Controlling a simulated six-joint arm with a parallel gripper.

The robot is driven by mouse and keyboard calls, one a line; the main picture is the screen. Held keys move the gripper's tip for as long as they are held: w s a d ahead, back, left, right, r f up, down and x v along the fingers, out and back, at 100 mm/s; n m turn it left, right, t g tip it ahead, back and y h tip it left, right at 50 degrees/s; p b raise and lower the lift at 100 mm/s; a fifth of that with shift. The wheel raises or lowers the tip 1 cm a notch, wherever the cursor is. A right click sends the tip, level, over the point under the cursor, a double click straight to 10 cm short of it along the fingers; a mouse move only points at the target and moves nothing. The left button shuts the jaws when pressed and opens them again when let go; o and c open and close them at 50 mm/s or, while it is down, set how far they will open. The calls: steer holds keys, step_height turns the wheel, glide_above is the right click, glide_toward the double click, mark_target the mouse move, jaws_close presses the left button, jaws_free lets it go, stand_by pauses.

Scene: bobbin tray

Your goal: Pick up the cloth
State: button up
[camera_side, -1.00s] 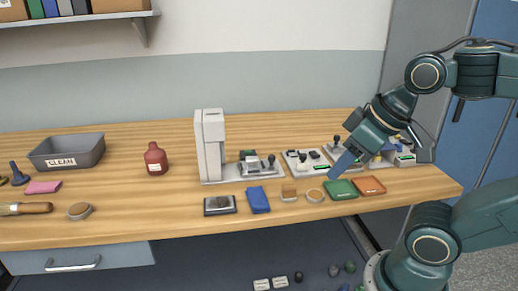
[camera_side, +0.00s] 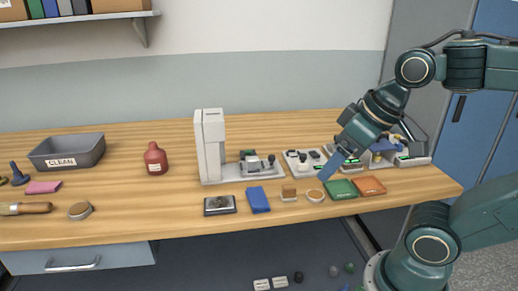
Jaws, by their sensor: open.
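A blue, flat, folded piece that looks like the cloth (camera_side: 259,200) lies near the front edge of the bench, right of a dark framed block. My gripper (camera_side: 331,166) is open and points down and to the left. It hangs above the bench to the right of the cloth, apart from it, near a round tan-topped dish and a green tray. The gap between its fingers is too small to make out from this side.
A dark framed block (camera_side: 220,205) lies left of the cloth. A small tan block (camera_side: 289,194), a round dish (camera_side: 315,196), a green tray (camera_side: 341,189) and an orange tray (camera_side: 370,186) lie to its right. A tall white device (camera_side: 210,145) stands behind.

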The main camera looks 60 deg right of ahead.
steer(key=w+d+m+g, duration=0.1)
steer(key=w+m+g, duration=0.1)
steer(key=w, duration=0.5)
steer(key=m+g, duration=0.3)
steer(key=m, duration=0.3)
glide_above(257, 195)
step_height(257, 195, down, 10)
steer(key=shift+r, duration=0.1)
steer(key=shift+f, duration=4.25)
steer(key=shift+f, duration=2.6)
